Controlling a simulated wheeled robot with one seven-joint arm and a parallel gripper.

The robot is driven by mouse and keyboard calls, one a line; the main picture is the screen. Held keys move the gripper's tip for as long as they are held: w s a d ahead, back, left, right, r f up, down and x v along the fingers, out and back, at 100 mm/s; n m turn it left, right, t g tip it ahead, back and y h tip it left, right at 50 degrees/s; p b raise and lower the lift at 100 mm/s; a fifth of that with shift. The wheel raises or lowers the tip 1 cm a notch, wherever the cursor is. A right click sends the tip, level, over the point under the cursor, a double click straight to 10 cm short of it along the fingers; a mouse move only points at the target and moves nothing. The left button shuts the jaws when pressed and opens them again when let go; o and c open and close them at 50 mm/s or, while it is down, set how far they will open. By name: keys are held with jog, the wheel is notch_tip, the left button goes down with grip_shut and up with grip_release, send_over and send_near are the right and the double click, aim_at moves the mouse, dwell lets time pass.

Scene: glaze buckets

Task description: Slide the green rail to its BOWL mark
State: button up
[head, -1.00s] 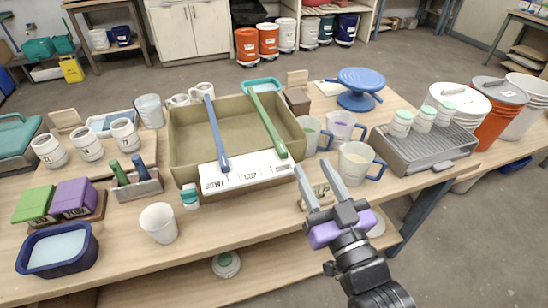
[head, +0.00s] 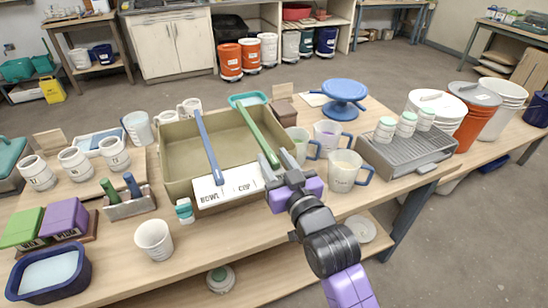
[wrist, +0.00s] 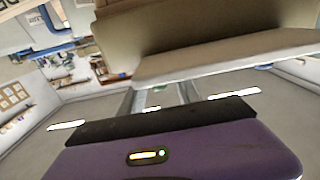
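The green rail (head: 256,128) lies front to back across the tan basin (head: 178,160), its near end at the white label board (head: 228,188). The blue rail (head: 208,145) lies to its left. The board reads BOWL at the left and CUP in the middle; its right part is hidden behind my gripper. My gripper (head: 276,158) is open, its fingers close to the green rail's near end; I cannot tell whether they touch it. In the wrist view the fingers (wrist: 155,97) stand apart, and no rail is clear between them.
A handled cup (head: 346,168) stands right of my gripper, with two more behind it. A grey ribbed tray (head: 405,150) with several small jars is farther right. A white cup (head: 154,240) stands front left.

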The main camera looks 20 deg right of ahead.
jog(key=shift+w, duration=0.25)
grip_shut()
dwell(1.4)
